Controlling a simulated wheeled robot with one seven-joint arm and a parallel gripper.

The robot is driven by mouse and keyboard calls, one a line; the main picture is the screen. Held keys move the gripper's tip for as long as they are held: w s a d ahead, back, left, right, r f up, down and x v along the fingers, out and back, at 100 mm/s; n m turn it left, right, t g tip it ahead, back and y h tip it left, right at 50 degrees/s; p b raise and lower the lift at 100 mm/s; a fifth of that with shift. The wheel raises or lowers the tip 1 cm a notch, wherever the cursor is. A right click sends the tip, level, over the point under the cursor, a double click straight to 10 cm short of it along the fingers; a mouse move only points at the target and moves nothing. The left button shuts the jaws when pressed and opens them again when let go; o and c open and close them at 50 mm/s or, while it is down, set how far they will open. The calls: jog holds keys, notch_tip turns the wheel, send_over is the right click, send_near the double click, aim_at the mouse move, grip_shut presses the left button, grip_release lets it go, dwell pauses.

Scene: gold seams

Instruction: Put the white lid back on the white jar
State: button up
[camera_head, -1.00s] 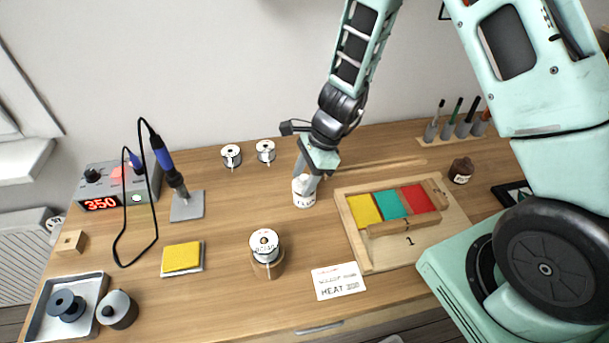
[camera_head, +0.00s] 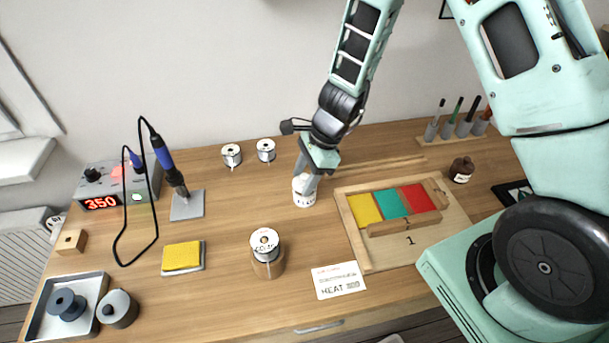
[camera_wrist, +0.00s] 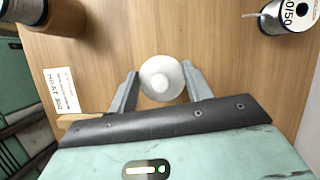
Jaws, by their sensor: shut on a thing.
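The white jar (camera_head: 304,198) stands upright on the bench, left of the wooden tray, with dark lettering on its side. My gripper (camera_head: 305,181) is directly above it, pointing down. In the wrist view my gripper (camera_wrist: 161,82) has its two fingers on either side of the round white lid (camera_wrist: 161,77), shut on it.
The wooden tray (camera_head: 361,259) with yellow, green and red blocks lies just right of the jar. A spool on a wooden base (camera_head: 267,264) and a HEAT card (camera_head: 338,281) are in front. A small brown jar (camera_head: 461,170) stands at the right.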

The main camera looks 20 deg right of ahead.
jog(key=shift+f+b, duration=0.6)
jog(key=shift+f, duration=0.05)
dwell(1.0)
jog(key=o, duration=1.5)
jog(key=shift+r, duration=0.2)
jog(key=shift+r+p, duration=3.25)
jog(key=shift+r, duration=0.15)
